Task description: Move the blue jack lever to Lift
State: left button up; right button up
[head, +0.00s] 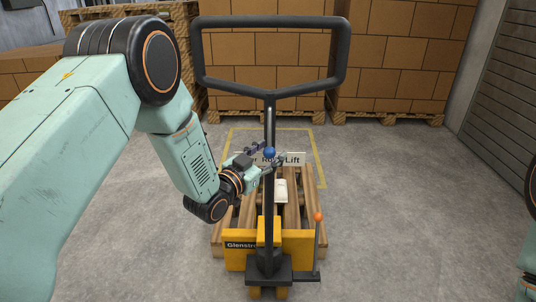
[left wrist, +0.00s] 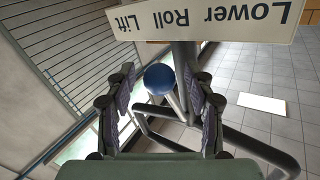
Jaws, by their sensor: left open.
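The blue ball knob of the jack lever (head: 269,152) shows beside the handle column, in front of the Lower / Roll / Lift label (head: 292,159). From the head view I cannot tell which setting the lever is at. My left gripper (head: 267,153) is open at the knob, one finger to each side of it. In the left wrist view the knob (left wrist: 159,78) lies between the two open fingers (left wrist: 160,72), with gaps showing on both sides. The label (left wrist: 210,18) appears upside down behind it. My right gripper is out of view.
The black handle loop (head: 270,90) rises above the knob on its column. Below are a wooden pallet (head: 226,222), the yellow jack body (head: 297,247) and an orange-tipped rod (head: 318,217). Stacked cartons (head: 402,60) stand behind. The floor (head: 410,210) on the right is clear.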

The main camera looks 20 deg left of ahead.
pick_arm(q)
jog(key=shift+w+d+f, duration=0.15)
jog(key=shift+w+f, duration=0.1)
jog(key=shift+w, duration=0.1)
jog(key=shift+s+r, duration=0.2)
jog(key=shift+s, duration=0.05)
jog(key=c, duration=0.4)
jog(key=shift+w+f, duration=0.1)
grip_shut()
